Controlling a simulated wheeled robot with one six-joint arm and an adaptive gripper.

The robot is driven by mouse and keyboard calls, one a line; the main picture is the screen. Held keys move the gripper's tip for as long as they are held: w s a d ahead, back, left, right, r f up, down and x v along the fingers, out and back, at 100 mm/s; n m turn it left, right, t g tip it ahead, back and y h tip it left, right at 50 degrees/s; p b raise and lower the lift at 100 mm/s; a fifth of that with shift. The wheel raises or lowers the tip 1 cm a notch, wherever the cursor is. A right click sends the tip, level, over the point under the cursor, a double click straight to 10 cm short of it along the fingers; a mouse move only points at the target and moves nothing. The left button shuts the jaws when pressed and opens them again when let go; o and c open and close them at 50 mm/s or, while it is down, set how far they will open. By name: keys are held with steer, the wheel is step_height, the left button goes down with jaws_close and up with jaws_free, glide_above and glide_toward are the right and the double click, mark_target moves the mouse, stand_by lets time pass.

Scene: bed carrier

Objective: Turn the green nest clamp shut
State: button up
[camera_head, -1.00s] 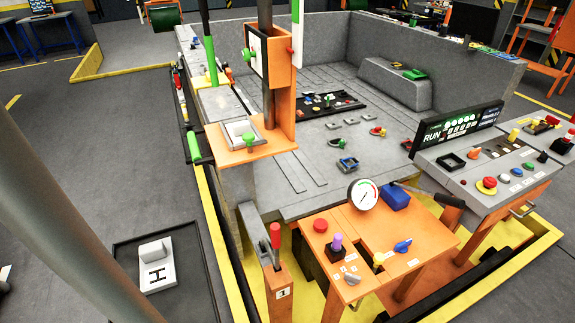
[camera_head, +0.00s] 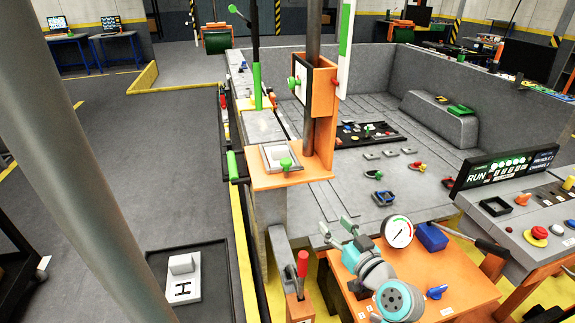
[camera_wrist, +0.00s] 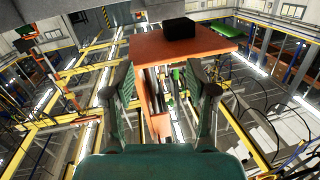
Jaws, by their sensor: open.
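In the head view, a green knob (camera_head: 286,163) sits at the front of a pale square nest (camera_head: 272,157) on the orange bracket shelf (camera_head: 262,180). Another green knob (camera_head: 294,82) is on the left of the upright panel above; I cannot tell for sure which is the named clamp. My gripper (camera_head: 337,231) is below and right of the shelf, apart from both knobs. In the wrist view my gripper (camera_wrist: 165,92) is open, with nothing held between its fingers. An orange plate (camera_wrist: 205,38) with a black block (camera_wrist: 179,28) lies beyond the fingers.
A red-handled lever (camera_head: 302,264) stands below the shelf. My arm partly covers the orange table (camera_head: 465,290) with a gauge (camera_head: 397,231) and blue box (camera_head: 432,237). A dark post (camera_head: 312,90) rises through the bracket. The control console (camera_head: 510,230) is at right.

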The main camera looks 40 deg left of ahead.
mark_target(290, 164)
steer(key=a+r+n+g+y, duration=0.2)
steer(key=a+r+n+g, duration=0.15)
steer(key=a+r, duration=0.6)
steer(key=x, duration=0.3)
steer(key=r+x, duration=0.1)
steer(key=x, duration=0.2)
steer(key=w+x, duration=0.1)
steer(key=x, duration=0.2)
steer(key=shift+w+r, duration=0.1)
steer(key=shift+r, duration=0.3)
jaws_close()
